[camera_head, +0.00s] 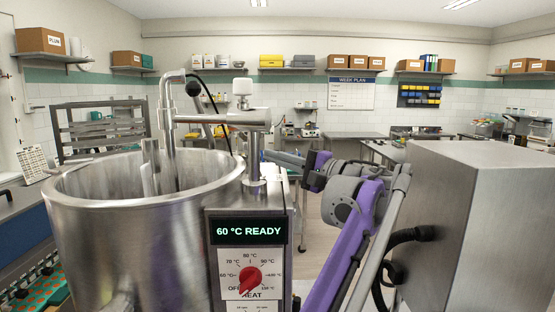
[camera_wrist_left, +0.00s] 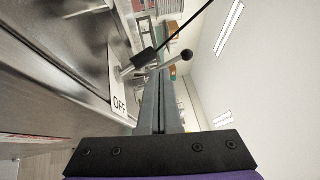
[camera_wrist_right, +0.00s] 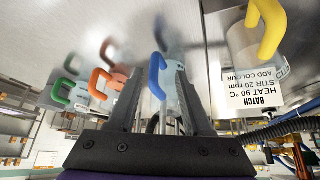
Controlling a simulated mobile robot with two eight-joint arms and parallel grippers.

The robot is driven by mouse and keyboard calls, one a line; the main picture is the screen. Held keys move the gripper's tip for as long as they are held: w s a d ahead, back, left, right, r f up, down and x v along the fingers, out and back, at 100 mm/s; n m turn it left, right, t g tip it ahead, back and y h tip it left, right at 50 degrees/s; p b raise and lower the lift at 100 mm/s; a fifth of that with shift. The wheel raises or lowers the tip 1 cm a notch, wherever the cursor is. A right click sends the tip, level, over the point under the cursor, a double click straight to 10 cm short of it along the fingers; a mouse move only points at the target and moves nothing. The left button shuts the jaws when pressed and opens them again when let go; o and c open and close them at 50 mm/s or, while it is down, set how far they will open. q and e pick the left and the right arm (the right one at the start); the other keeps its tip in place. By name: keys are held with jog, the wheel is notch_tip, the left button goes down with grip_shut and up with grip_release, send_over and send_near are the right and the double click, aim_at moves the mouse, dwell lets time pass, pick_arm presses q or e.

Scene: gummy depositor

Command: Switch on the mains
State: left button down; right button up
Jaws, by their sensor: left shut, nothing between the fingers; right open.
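In the left wrist view a white plate marked OFF (camera_wrist_left: 119,104) is fixed to a steel surface. In the head view my left gripper (camera_head: 278,157) reaches left behind the steel post. The display (camera_head: 249,231) is lit with "60 °C READY", above a red heat knob (camera_head: 250,280).
The steel kettle (camera_head: 140,212) fills the left, and a large steel box (camera_head: 482,220) the right. In the right wrist view a blue handle (camera_wrist_right: 157,76) lies between the fingers' lines, near orange, green and yellow (camera_wrist_right: 266,28) handles and a BATCH label (camera_wrist_right: 262,98).

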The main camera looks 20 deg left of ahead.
pick_arm(q)
jog(key=s+d+f, duration=0.1)
jog(key=d, duration=0.9)
jog(key=shift+s+d+f, duration=0.25)
jog(key=shift+s+d, duration=0.05)
